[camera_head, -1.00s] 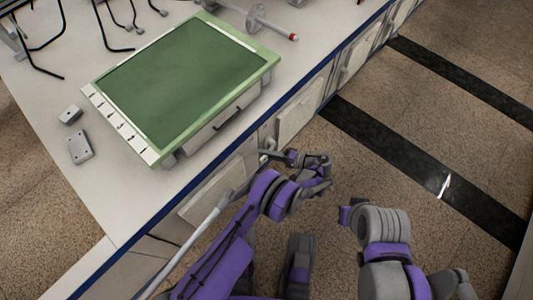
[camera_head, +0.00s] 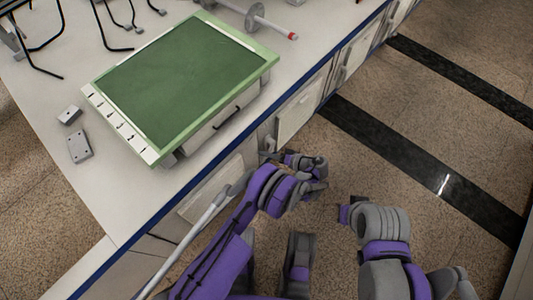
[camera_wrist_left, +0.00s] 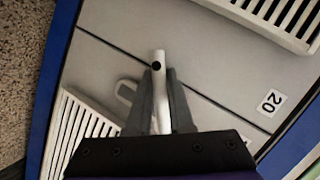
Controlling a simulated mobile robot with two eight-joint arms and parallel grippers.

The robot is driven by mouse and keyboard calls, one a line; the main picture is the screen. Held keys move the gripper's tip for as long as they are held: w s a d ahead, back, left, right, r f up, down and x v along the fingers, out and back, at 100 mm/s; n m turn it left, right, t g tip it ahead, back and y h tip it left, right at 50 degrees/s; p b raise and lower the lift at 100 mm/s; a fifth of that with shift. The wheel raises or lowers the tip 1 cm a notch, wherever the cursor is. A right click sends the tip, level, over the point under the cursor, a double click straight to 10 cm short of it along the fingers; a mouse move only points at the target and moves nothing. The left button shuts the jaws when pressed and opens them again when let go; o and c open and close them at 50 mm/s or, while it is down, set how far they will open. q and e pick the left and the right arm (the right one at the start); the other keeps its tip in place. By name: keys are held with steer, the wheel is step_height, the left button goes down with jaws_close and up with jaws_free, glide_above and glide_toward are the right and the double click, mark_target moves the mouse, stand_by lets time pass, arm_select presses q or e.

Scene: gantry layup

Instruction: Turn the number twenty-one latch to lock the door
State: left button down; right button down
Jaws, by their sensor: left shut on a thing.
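In the left wrist view, a pale latch handle (camera_wrist_left: 158,62) with a dark round hole near its end stands out against grey door panels. My left gripper (camera_wrist_left: 160,90) has its two dark fingers on either side of the handle and is shut on it. In the head view my left gripper (camera_head: 272,156) is at the cabinet front, below the bench edge, and the latch is too small to make out. An upside-down label "20" (camera_wrist_left: 270,103) shows on the panel to the right. No label "21" is visible. My right arm's end (camera_head: 352,213) is over the floor, away from the cabinet; its fingers are unclear.
A green-topped box (camera_head: 185,80) with a drawer handle sits on the white bench (camera_head: 100,205). Small grey blocks (camera_head: 79,146) lie left of it. Cabinet fronts with vented panels (camera_wrist_left: 82,125) run below the blue bench edge. Open floor lies to the right.

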arm_select(q)
steer(key=shift+w+d+f+n+t, duration=0.1)
steer(key=shift+w+f+n+t, duration=0.15)
steer(key=shift+n, duration=0.25)
steer(key=c, duration=0.8)
jaws_free()
steer(key=p+v, duration=0.2)
steer(key=v, duration=0.9)
steer(key=shift+s, duration=0.1)
